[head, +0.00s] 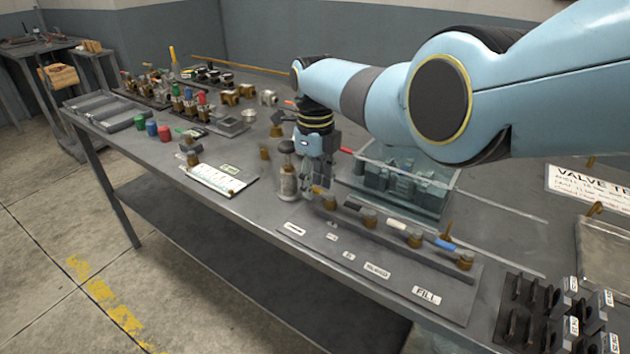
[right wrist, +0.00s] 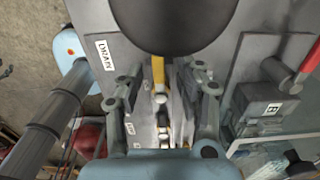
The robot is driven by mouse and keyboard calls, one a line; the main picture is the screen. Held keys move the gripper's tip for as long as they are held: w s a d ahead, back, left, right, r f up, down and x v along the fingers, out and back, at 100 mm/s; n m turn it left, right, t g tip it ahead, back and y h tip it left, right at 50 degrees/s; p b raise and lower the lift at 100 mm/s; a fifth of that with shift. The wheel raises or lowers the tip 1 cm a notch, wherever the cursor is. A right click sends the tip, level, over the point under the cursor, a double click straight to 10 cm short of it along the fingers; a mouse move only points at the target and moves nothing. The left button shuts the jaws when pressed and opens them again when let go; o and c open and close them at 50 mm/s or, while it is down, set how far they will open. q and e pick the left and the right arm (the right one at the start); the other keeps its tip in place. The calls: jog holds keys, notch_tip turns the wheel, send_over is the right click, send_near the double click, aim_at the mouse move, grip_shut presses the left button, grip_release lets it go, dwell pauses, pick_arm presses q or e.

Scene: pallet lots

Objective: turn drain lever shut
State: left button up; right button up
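The valve rail (head: 395,232) runs along the table's front, with several small brass valves and a label plate below. A yellow lever (right wrist: 158,72) shows in the right wrist view beside a label reading DRAIN (right wrist: 105,55). It points along the rail's line, partly hidden by a dark round shape at the top. In the head view, the valve at the rail's left end (head: 329,202) is close to my right gripper (head: 318,184). My right gripper (right wrist: 166,95) is open, its fingers apart on either side of the lever's line. Contact cannot be told. My left gripper is not in view.
A grey bottle-like fitting (head: 288,180) stands just left of my right gripper. A clear-walled box with grey blocks (head: 405,185) sits behind the rail. Dark slotted racks (head: 530,310) stand at the right front. The table's left part holds several fittings and coloured cylinders.

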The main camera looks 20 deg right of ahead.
aim_at(315, 189)
jog(key=shift+w+r, duration=0.1)
jog(key=shift+r, duration=0.6)
notch_tip(315, 189, up, 11)
jog(key=shift+f, duration=0.2)
jog(key=shift+f, duration=0.1)
